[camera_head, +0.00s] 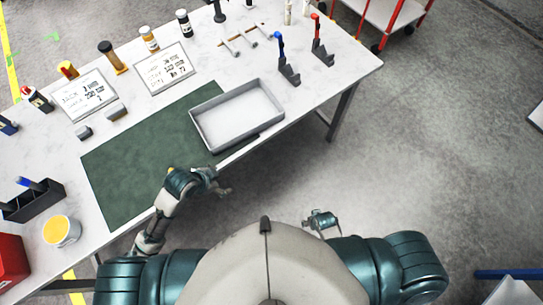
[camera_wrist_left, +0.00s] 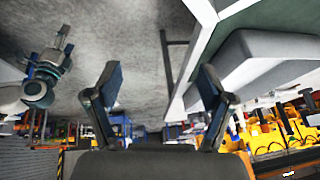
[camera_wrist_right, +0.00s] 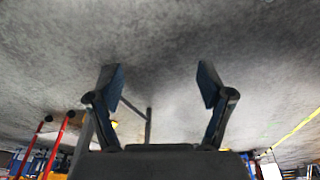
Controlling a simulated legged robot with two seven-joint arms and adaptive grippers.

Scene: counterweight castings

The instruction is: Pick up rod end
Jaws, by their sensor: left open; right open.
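I cannot make out a rod end for sure in any view. Two small grey blocks, a left one (camera_head: 83,131) and a right one (camera_head: 116,112), lie on the table behind the green mat. Small T-shaped pieces (camera_head: 230,46) lie near the back edge, too small to identify. A shallow grey tray (camera_head: 204,145) stands partly on the mat and looks empty. My left gripper (camera_head: 222,186) is open and empty at the table's front edge, in front of the tray; its spread fingers show in the left wrist view (camera_wrist_left: 160,85). My right gripper (camera_wrist_right: 160,90) is open and empty above the bare floor.
The green mat (camera_head: 135,165) is clear left of the tray. Bottles and printed sheets line the back. Blue (camera_head: 285,62) and red-handled (camera_head: 321,45) tools stand at the right.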

